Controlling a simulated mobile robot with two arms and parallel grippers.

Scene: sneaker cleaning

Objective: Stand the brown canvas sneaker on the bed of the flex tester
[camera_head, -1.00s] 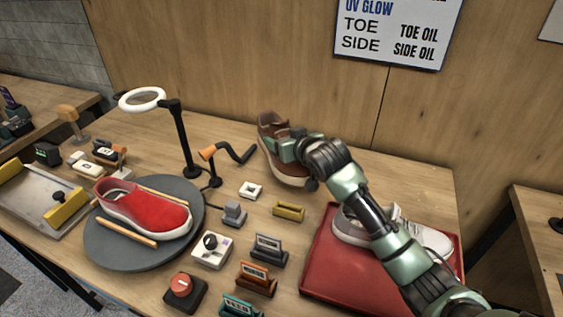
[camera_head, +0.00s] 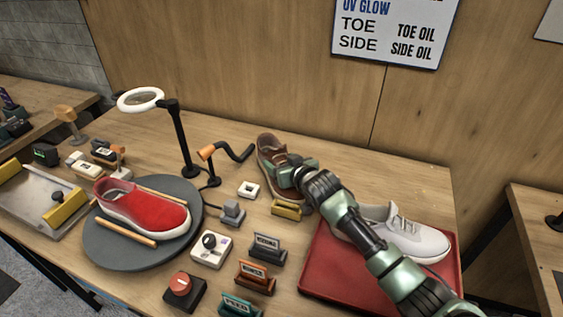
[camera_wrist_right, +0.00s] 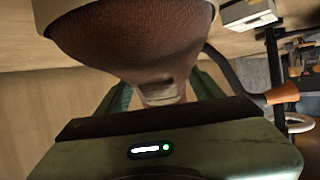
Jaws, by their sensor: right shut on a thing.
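The brown canvas sneaker (camera_head: 268,150) is behind the middle of the table in the head view, its pale sole edge showing. My right gripper (camera_head: 300,172) is shut on it and hides part of its upper. In the right wrist view the brown sneaker (camera_wrist_right: 135,38) fills the top, held at the jaws. I cannot tell whether its sole touches the table. A grey plate with yellow bars and a black knob, which looks like the flex tester (camera_head: 22,198), lies at the far left. No shoe is on it. My left gripper is not in view.
A red sneaker (camera_head: 150,208) sits on a grey round turntable (camera_head: 110,252). A ring lamp (camera_head: 140,99) and an orange-tipped black stand (camera_head: 207,152) rise behind. A red tray (camera_head: 330,270) holds a white sneaker (camera_head: 420,240). Several small blocks crowd the front middle.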

